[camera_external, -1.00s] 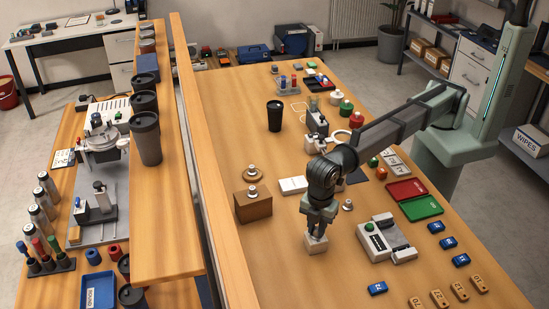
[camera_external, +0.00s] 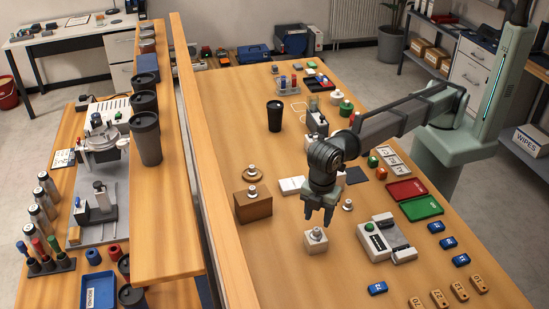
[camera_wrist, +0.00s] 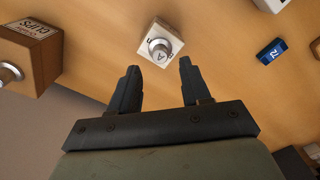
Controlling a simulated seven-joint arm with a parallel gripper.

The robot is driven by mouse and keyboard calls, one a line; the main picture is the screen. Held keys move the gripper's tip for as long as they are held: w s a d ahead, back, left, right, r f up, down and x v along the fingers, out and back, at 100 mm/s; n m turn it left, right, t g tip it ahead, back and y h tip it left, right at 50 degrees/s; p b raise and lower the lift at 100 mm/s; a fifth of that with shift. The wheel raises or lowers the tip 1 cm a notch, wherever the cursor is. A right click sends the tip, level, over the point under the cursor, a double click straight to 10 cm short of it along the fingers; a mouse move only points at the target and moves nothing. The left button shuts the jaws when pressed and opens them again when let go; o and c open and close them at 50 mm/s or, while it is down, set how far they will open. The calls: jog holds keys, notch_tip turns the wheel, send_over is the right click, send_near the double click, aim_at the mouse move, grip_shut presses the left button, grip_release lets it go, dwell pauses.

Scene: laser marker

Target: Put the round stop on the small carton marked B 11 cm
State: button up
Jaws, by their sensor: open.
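The small pale carton (camera_external: 316,246) stands on the table below my gripper. A silvery round stop (camera_external: 316,234) stands upright on its top. In the wrist view the carton (camera_wrist: 143,51) lies just beyond my fingertips, and the stop (camera_wrist: 160,48) on it shows a letter that looks like A. The carton's own marking is too small to read surely. My gripper (camera_external: 319,217) is open and empty, raised above the carton and apart from the stop. It also shows in the wrist view (camera_wrist: 159,68), fingers spread.
A brown carton (camera_external: 254,209) with a similar knob on top stands to the left; the wrist view shows lettering on it. Another silvery knob (camera_external: 347,205) stands right of my gripper. A grey-white device (camera_external: 383,240) stands further right. Bare table lies in front.

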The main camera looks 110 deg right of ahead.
aim_at(317, 229)
notch_tip(317, 229, up, 7)
jog(key=shift+r, duration=0.15)
